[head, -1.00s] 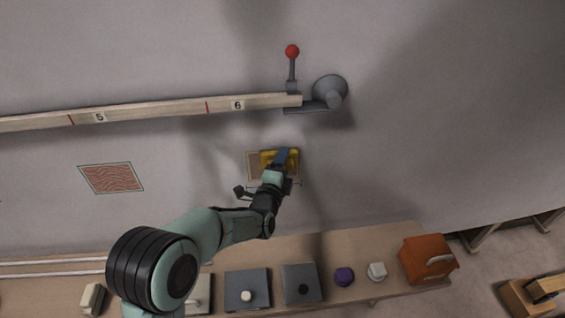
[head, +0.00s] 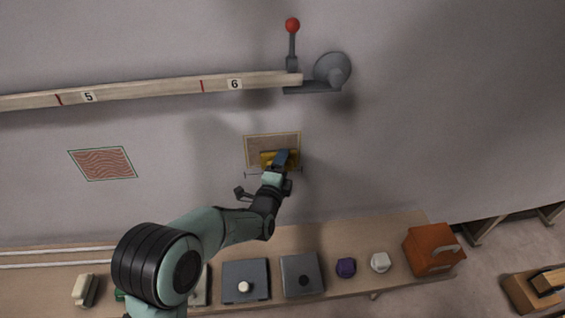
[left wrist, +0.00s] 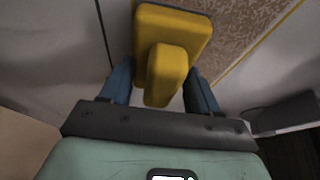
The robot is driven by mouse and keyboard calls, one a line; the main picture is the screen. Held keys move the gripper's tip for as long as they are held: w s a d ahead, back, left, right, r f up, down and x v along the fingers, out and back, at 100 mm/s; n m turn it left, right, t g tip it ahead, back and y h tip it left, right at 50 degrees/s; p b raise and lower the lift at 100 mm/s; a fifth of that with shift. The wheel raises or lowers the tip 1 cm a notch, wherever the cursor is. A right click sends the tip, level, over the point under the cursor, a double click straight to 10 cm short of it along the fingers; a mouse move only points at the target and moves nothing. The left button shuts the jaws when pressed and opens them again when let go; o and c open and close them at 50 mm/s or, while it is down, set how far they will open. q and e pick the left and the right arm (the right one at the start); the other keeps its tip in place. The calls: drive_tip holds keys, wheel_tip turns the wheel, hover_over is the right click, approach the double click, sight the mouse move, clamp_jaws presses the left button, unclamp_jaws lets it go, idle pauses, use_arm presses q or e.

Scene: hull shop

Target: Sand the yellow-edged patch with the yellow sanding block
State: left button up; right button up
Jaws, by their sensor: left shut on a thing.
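The yellow-edged patch (head: 260,142) is a brownish rectangle with a thin yellow border on the grey hull wall. Its mottled surface also shows in the left wrist view (left wrist: 248,45). My left gripper (head: 280,162) is shut on the handle of the yellow sanding block (left wrist: 175,45), with a blue finger on each side. In the head view the block (head: 266,158) lies over the lower part of the patch; the gripper hides some of it. I cannot tell whether its face touches the surface. My right gripper is not in view.
A green-edged patch (head: 102,163) with wavy red lines is to the left. A numbered wooden batten (head: 150,92) and a red-knobbed lever (head: 292,45) are above. The bench (head: 390,232) below holds several items, including an orange box (head: 432,250).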

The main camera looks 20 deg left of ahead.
use_arm(q)
wheel_tip(320, 180, down, 4)
drive_tip(key=shift+f+b, duration=0.1)
drive_tip(key=shift+b, duration=1.05)
drive_tip(key=shift+o, duration=0.7)
drive_tip(key=shift+c, duration=0.7)
drive_tip(key=shift+s+d, duration=0.1)
drive_tip(key=shift+s, duration=0.05)
drive_tip(key=shift+s+d, duration=0.15)
drive_tip(key=shift+s, duration=0.3)
